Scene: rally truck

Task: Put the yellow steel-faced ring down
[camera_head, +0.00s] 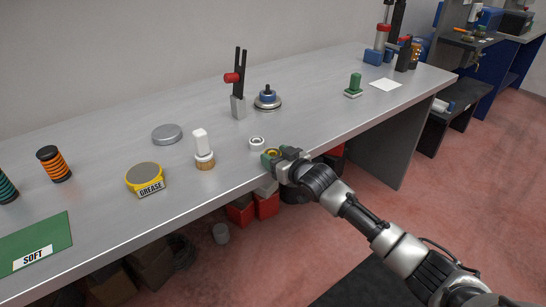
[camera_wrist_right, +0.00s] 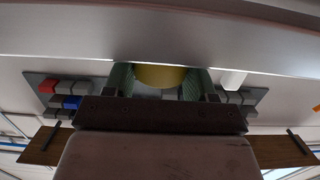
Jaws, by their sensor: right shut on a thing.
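My right gripper (camera_head: 271,157) is shut on the yellow steel-faced ring (camera_head: 272,153) near the front edge of the grey bench. In the right wrist view the ring (camera_wrist_right: 160,76) sits between the two green finger pads of the gripper (camera_wrist_right: 160,88). I cannot tell whether the ring touches the bench top. A white and grey ring (camera_head: 257,143) lies on the bench just behind and left of the gripper. My left gripper is not in view.
On the bench (camera_head: 215,165) stand a white-topped part (camera_head: 203,148), a yellow grease tin (camera_head: 144,178), a grey disc (camera_head: 167,134), a fork-like stand (camera_head: 238,95) and a round blue-centred part (camera_head: 267,99). Bare bench lies right of the gripper. Red boxes (camera_head: 266,204) are below.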

